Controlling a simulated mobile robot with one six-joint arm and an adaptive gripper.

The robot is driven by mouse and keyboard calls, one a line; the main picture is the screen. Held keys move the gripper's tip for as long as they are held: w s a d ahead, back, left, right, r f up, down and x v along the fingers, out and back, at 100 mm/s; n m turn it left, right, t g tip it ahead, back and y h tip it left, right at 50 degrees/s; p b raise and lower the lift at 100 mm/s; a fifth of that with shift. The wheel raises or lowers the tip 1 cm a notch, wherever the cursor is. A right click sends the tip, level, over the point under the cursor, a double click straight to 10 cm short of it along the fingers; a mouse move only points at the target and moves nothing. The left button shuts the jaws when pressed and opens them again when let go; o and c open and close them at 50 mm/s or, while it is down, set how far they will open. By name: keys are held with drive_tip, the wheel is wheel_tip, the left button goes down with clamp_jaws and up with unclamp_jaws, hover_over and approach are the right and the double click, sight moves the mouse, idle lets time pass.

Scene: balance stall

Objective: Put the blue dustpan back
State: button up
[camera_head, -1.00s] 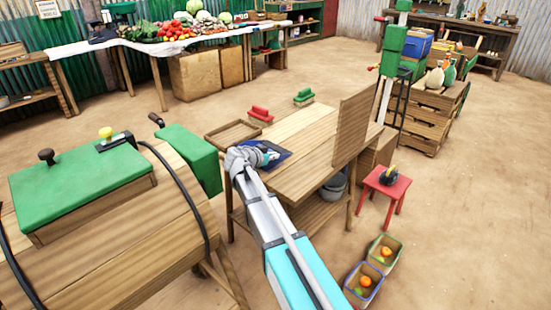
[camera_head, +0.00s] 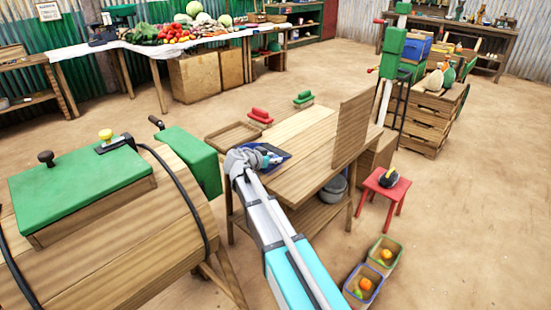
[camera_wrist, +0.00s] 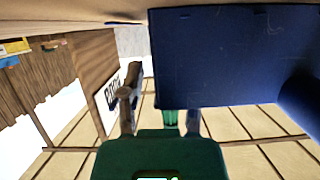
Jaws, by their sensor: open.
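The blue dustpan (camera_head: 281,155) shows at the left part of the wooden table, just beyond my gripper (camera_head: 262,156). My arm's end hides part of it, and I cannot tell whether it touches the tabletop. In the wrist view a large dark blue panel (camera_wrist: 225,60), which looks like the dustpan, fills the upper right very close to the camera. My gripper (camera_wrist: 160,115) is open there, its fingers apart, the right one close under the panel's lower edge. A blue rounded part (camera_wrist: 302,98) shows at the right edge. I see no hold on the dustpan.
The wooden table (camera_head: 300,180) has an upright board (camera_head: 352,132) on its right side and a shallow wooden tray (camera_head: 233,135) at its back left. A green-lidded wooden barrel (camera_head: 85,180) stands left. A red stool (camera_head: 385,187) and fruit bins (camera_head: 362,285) stand right.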

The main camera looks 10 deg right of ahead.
drive_tip(key=shift+p+v, duration=1.4)
drive_tip(key=shift+v, duration=2.4)
drive_tip(key=shift+r, duration=0.15)
